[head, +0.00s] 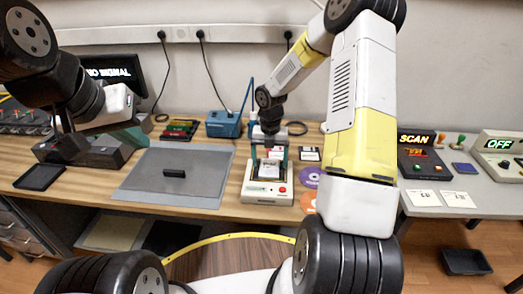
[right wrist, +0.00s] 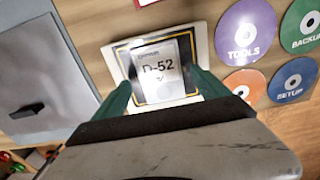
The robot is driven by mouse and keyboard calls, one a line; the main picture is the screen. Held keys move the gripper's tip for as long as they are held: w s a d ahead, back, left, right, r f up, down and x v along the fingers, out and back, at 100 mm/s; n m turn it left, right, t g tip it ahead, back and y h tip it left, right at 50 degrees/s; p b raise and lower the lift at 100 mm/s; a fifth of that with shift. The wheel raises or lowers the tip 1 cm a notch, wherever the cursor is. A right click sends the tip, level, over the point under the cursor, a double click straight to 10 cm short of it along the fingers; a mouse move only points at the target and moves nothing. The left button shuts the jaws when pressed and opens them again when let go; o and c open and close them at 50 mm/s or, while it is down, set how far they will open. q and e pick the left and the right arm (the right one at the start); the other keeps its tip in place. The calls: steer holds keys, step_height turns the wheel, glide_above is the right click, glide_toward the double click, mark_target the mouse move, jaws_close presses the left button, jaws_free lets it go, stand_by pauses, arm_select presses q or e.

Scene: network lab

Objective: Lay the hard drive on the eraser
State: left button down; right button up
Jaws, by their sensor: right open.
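The hard drive (right wrist: 158,68), a pale labelled box marked D-52, lies flat on the dark, yellow-outlined top of the cream eraser (right wrist: 203,45).
A grey mat (head: 205,165) with a small dark block (head: 174,174) lies left of the eraser. A purple disc (head: 308,177) and other discs lie to its right. A blue box (head: 223,124) stands behind. A grey table with a scanner (head: 420,160) is at right.

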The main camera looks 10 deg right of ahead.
mark_target(269, 167)
steer(key=s+r+m+t, duration=0.1)
steer(key=s+r+m, duration=0.25)
steer(key=r, duration=0.65)
steer(key=s+r+m, duration=0.2)
steer(key=r+m, duration=0.2)
steer(key=r, duration=0.5)
steer(key=s+r+m+t, duration=0.1)
steer(key=s+r+m, duration=0.2)
steer(key=s+m, duration=0.3)
steer(key=s+a+r+m+t+y, duration=0.1)
steer(key=s+r+m, duration=0.3)
steer(key=m, duration=0.6)
steer(key=s+a+r+m+t+y, duration=0.1)
steer(key=s+r+m+t, duration=0.2)
steer(key=s+m, duration=0.5)
steer(key=shift+s+r+m, duration=0.35)
steer(key=shift+s+r, duration=0.05)
steer(key=shift+a, duration=0.1)
